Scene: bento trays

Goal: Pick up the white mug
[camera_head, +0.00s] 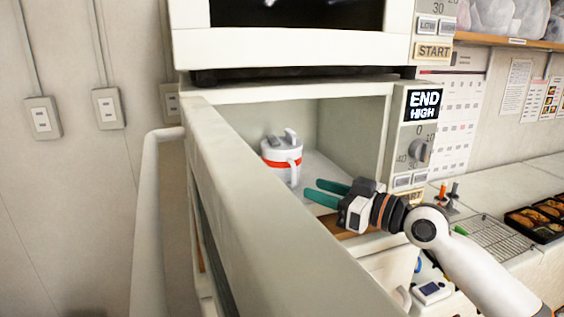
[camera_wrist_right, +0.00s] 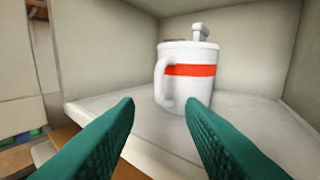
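The white mug (camera_head: 282,160) with a red band stands upright inside the open microwave, towards the left of its cavity. It also shows in the right wrist view (camera_wrist_right: 190,92), with its handle on the left side towards me and a knob on its lid. My right gripper (camera_head: 322,192) is at the microwave's opening, right of the mug and apart from it. Its green fingers are open and empty, and in the wrist view they point towards the mug with a gap before it. My left gripper is not in view.
The open microwave door (camera_head: 255,215) spans the left foreground. The cavity's side wall (camera_head: 352,135) stands close to my right gripper. A second appliance (camera_head: 300,45) sits above. A wire rack (camera_head: 492,237) and a food tray (camera_head: 540,219) lie on the counter at right.

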